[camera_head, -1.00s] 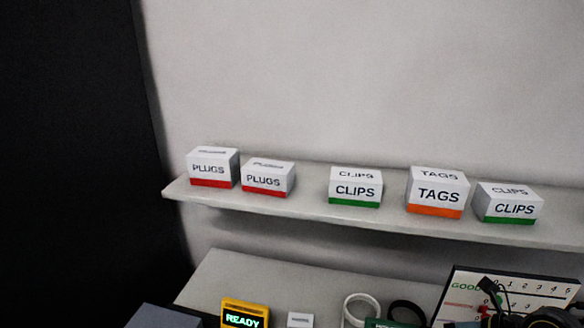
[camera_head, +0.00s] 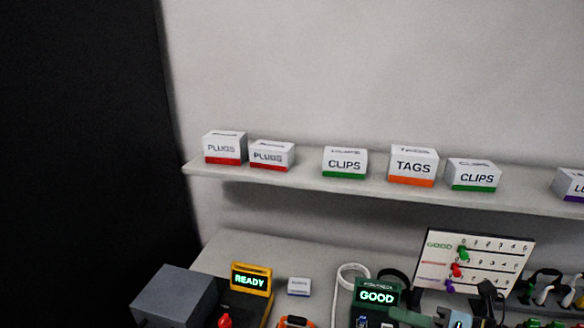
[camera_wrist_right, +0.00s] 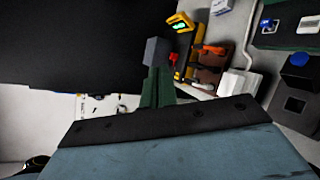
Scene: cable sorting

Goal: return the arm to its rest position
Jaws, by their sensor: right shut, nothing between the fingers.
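My right gripper (camera_head: 408,317) shows at the bottom edge of the head view, with its green fingers pointing left in front of the green GOOD box. In the right wrist view its two green fingers (camera_wrist_right: 157,88) are together with nothing between them. Past the fingertips in that view are a grey box (camera_wrist_right: 156,50) and a brown holder (camera_wrist_right: 210,62) with an orange item. My left gripper does not show in either view.
The bench carries a grey box (camera_head: 177,296), a yellow READY unit (camera_head: 251,279), a green GOOD box (camera_head: 377,293) and a white tally board (camera_head: 474,262). A shelf (camera_head: 300,188) above holds several small labelled boxes. Cables lie at the right.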

